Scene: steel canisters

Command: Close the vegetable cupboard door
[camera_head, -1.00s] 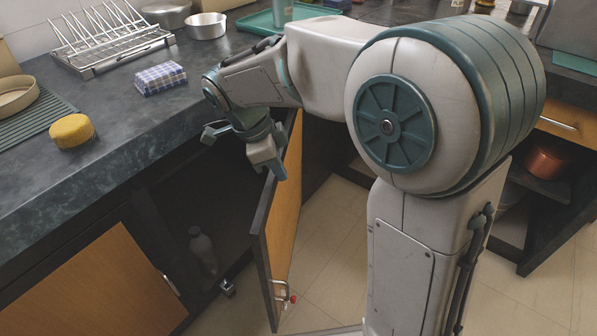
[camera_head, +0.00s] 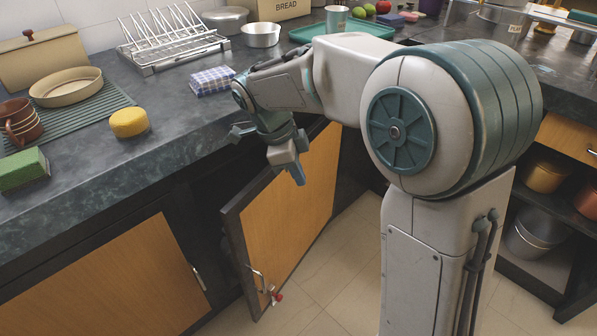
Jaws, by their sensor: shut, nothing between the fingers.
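The cupboard door (camera_head: 290,195) is an orange wooden panel in a dark frame. It hangs partly open below the counter, with a metal handle and a small red item (camera_head: 275,297) at its lower free edge. I cannot tell from the picture whether this is the vegetable cupboard. The dark opening of the cupboard (camera_head: 208,215) shows only as a narrow strip beside the door's free edge. My gripper (camera_head: 292,172) points down at the door's upper edge and overlaps it in the picture; whether it touches is unclear. It is shut and empty.
The dark counter (camera_head: 140,190) overhangs the cupboards. A shut cupboard door (camera_head: 110,275) is at lower left. A sponge (camera_head: 129,122), a checked cloth (camera_head: 212,80) and a dish rack (camera_head: 172,42) stand on the counter. Tiled floor (camera_head: 335,270) is clear in front of the door.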

